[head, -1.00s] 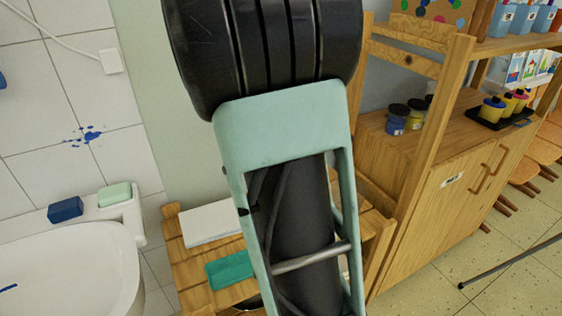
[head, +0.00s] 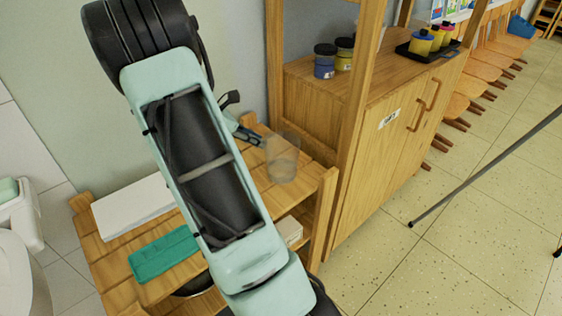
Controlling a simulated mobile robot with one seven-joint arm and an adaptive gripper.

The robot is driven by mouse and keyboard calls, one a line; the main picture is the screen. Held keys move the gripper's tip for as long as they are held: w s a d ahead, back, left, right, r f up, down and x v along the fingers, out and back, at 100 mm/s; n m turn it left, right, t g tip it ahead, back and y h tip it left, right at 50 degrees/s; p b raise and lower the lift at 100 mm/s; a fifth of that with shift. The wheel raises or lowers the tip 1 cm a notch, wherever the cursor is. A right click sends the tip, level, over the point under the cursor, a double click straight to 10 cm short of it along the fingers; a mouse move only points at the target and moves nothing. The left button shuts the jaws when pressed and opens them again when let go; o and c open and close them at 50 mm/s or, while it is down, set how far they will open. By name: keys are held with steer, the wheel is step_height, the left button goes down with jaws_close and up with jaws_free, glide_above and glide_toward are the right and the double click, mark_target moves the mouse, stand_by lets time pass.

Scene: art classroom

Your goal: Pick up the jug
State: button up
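A clear, see-through vessel, which I take to be the jug (head: 283,160), shows upright at the right part of the low wooden slatted stand in the head view. No handle can be made out on it. My gripper (head: 254,138) is partly hidden behind my arm. Its dark end points right toward the jug and is close to its left side. I cannot tell whether it touches the jug or whether its fingers are open or shut.
On the stand (head: 112,278) lie a white block (head: 132,205) and a green block (head: 163,253). A tall wooden cabinet (head: 385,140) with paint jars (head: 325,62) is close on the right. A thin dark leg (head: 450,194) reaches the clear floor (head: 430,260) at right.

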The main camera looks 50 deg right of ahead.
steer(key=b+x, duration=0.2)
steer(key=x, duration=0.4)
steer(key=shift+f, duration=0.15)
steer(key=shift+c, duration=0.4)
jaws_close()
